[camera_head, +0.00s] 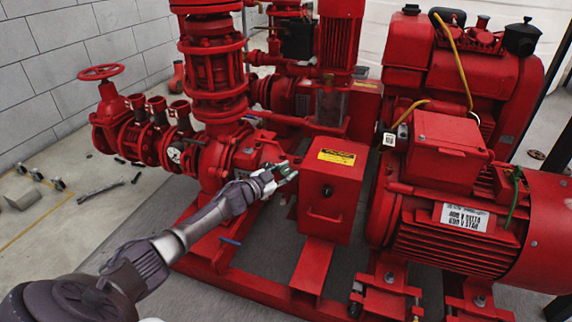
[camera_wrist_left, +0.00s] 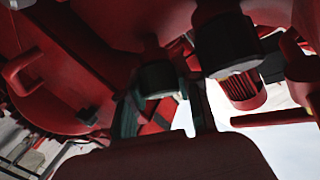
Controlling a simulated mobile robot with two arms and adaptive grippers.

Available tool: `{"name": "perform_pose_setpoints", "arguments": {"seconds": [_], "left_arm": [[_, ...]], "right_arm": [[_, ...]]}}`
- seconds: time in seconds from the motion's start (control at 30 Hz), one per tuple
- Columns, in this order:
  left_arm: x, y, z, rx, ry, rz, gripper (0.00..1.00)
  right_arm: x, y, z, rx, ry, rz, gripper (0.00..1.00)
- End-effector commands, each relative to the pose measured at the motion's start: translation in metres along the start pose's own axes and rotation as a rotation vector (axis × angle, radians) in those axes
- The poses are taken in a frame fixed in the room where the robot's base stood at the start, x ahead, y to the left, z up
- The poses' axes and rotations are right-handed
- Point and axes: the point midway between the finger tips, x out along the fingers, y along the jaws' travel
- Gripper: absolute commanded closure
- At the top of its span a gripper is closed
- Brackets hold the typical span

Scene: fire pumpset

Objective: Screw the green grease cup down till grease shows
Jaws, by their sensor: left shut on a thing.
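My left gripper (camera_head: 283,170) reaches in from the lower left to the pump's bearing housing (camera_head: 255,150), just left of the red guard box with the yellow label. It is shut at the shaft gap, and a small greenish bit shows at its fingertips. This looks like the green grease cup, mostly hidden by the fingers. I see no grease. My right gripper is not in view.
The red guard box (camera_head: 330,190) stands close right of my gripper. The red motor (camera_head: 450,220) is farther right. Red pipework with a handwheel (camera_head: 101,72) rises at the left.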

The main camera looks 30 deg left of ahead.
Motion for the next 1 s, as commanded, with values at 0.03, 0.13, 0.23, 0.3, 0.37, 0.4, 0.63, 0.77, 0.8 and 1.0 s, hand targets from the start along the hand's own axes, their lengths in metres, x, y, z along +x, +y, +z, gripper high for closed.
{"name": "perform_pose_setpoints", "arguments": {"seconds": [0.03, 0.13, 0.23, 0.3, 0.37, 0.4, 0.63, 0.77, 0.8, 1.0], "left_arm": [[-0.0004, -0.0028, -0.0016, 0.029, -0.003, 0.026, 1.0], [-0.0002, -0.0018, -0.0009, 0.072, -0.003, 0.072, 1.0], [-0.0002, -0.0017, -0.0005, 0.108, -0.002, 0.109, 1.0], [-0.0002, -0.0009, 0.0002, 0.128, -0.002, 0.131, 1.0], [0.0, -0.0007, 0.0002, 0.142, -0.002, 0.145, 1.0], [-0.0001, -0.0005, 0.0007, 0.149, -0.003, 0.154, 1.0], [-0.0001, 0.0001, 0.0012, 0.174, -0.002, 0.179, 1.0], [-0.0001, 0.0002, 0.0014, 0.176, -0.002, 0.181, 1.0], [-0.0001, 0.0003, 0.0014, 0.176, -0.002, 0.181, 1.0], [0.0, 0.0003, 0.0014, 0.175, -0.003, 0.18, 1.0]], "right_arm": [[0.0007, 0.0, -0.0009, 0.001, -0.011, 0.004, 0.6], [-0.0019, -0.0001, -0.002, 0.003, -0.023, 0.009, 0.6], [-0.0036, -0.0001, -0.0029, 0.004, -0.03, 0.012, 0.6], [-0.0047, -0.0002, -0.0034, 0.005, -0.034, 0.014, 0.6], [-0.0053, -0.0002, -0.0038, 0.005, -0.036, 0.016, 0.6], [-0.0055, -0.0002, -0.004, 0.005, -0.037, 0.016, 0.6], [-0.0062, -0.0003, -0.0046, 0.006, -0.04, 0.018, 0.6], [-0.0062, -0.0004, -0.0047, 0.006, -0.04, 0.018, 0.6], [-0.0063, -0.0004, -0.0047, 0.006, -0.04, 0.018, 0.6], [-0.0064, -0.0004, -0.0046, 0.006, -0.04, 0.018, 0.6]]}}
